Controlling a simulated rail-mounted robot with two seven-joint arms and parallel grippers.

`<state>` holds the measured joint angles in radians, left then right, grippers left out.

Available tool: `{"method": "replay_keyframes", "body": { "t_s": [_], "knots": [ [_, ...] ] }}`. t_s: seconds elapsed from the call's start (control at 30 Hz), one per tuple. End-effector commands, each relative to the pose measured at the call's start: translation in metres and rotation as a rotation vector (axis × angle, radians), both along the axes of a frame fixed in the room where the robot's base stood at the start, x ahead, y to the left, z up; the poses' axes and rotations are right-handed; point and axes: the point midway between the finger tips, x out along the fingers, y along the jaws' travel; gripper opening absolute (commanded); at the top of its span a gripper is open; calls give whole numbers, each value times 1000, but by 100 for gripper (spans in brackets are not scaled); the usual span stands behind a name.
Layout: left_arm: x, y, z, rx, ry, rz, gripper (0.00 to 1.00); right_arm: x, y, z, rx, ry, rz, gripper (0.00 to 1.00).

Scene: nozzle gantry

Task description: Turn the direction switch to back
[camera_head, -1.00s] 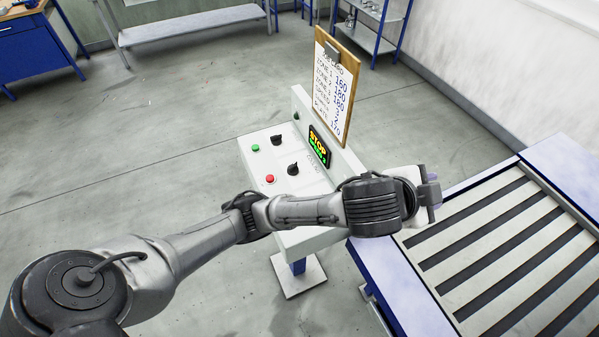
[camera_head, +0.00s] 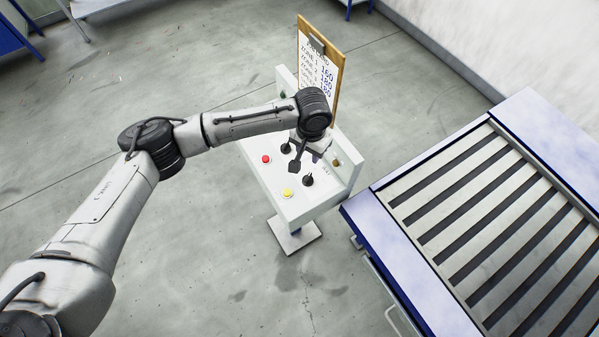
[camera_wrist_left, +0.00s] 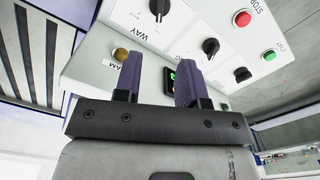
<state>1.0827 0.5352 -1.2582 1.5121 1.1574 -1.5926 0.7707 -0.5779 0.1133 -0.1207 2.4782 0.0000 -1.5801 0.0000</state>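The control panel (camera_head: 262,182) is a white box on a post. My right gripper is not in view.
A red button (camera_head: 266,158) and another black knob (camera_head: 286,148) are close by. A brass round part (camera_head: 336,162) is at the panel's right. A clipboard (camera_head: 334,80) stands behind. A slatted conveyor (camera_head: 400,225) is at the right. Floor left of the panel is clear.

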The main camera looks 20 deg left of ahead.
Motion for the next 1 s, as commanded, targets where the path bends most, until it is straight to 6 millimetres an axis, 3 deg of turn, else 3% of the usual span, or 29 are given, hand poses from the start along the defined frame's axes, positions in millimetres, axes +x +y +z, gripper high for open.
{"method": "replay_keyframes", "body": {
  "t_s": [0.27, 0.7, 1.0],
  "knots": [
    [0, 0, -15, 2, 1, 81, 37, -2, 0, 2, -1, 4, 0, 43],
    [0, 0, -93, 2, -1, 79, 37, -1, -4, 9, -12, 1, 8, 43],
    [0, 0, -129, 2, -2, 78, 37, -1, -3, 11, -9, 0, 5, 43]
  ]
}}
